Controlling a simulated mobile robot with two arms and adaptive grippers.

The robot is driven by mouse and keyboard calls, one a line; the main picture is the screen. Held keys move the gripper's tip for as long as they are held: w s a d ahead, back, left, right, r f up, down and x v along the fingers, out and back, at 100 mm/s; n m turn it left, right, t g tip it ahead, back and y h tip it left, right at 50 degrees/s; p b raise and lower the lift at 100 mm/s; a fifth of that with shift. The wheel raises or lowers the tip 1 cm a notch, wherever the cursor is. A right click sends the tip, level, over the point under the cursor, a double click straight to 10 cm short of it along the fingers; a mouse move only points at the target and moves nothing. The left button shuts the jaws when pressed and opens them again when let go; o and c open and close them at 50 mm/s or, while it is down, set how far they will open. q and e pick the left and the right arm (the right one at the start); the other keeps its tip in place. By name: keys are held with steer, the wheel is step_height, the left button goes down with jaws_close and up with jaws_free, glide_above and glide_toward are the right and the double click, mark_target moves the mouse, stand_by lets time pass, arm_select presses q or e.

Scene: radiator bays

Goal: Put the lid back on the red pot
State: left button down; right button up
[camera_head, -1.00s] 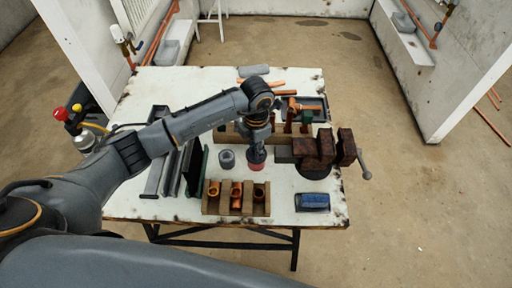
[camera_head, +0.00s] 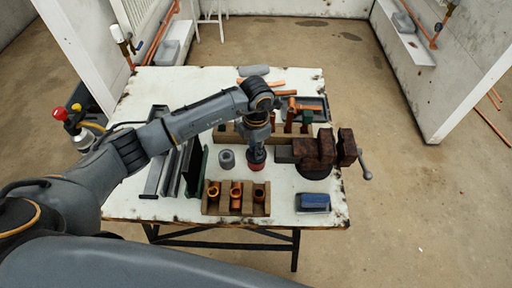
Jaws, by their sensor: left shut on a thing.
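The red pot (camera_head: 257,167) stands upright on the white table (camera_head: 307,85), between a grey cylinder and the vise. My left gripper (camera_head: 257,150) is directly over the pot, pointing down, and is shut on the lid. The lid itself is mostly hidden by the gripper. I cannot tell whether the lid touches the pot's rim. My right gripper does not show.
A grey cylinder (camera_head: 226,159) stands just left of the pot. A wooden block with copper fittings (camera_head: 236,208) lies in front. A rusty vise (camera_head: 317,150) stands close on the right. A blue item (camera_head: 313,202) lies at front right.

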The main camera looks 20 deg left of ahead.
arm_select(q)
steer(key=shift+f+b, duration=0.2)
steer(key=shift+b, duration=0.3)
stand_by(0.8)
steer(key=c, duration=1.1)
jaws_free()
steer(key=o, duration=0.4)
steer(key=shift+o, duration=0.2)
steer(key=shift+r, duration=0.1)
steer(key=shift+r+p, duration=2.1)
steer(key=shift+r, duration=1.35)
